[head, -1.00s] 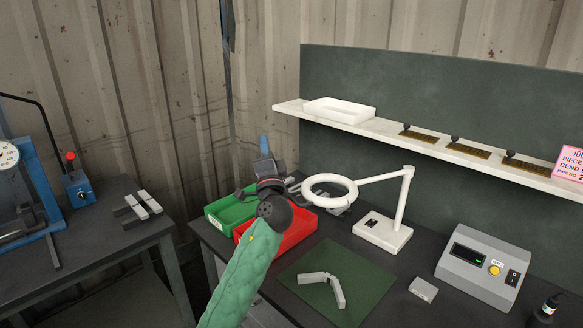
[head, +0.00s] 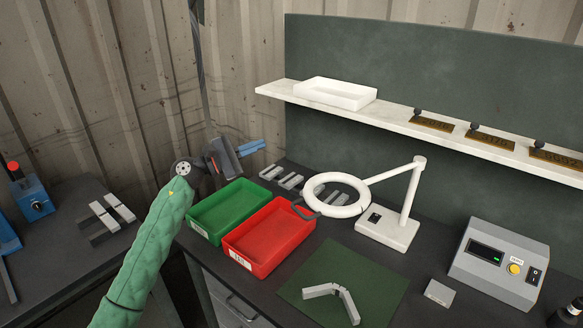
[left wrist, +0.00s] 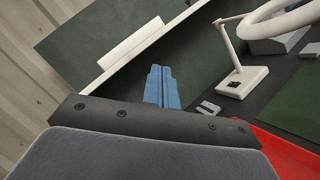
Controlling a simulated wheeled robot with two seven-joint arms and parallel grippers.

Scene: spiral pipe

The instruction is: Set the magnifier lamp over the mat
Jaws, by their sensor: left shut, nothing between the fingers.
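The white magnifier lamp (head: 388,236) stands on the bench, its ring head (head: 337,195) on a jointed arm reaching left from the post. The ring hangs near the red bin, to the upper left of the mat, not above the mat's middle. The dark green mat (head: 385,290) lies at the front, with an angled grey piece (head: 335,294) on it. My left gripper (head: 262,145) has its blue fingers shut and empty, above the back left of the bench, left of and apart from the ring. The lamp also shows in the left wrist view (left wrist: 242,82). My right gripper is not in view.
A green bin (head: 215,228) and red bin (head: 262,250) stand at the bench's left. A grey control box (head: 490,270) and small grey block (head: 439,293) are at right. A shelf (head: 400,127) with a white tray (head: 335,93) hangs behind.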

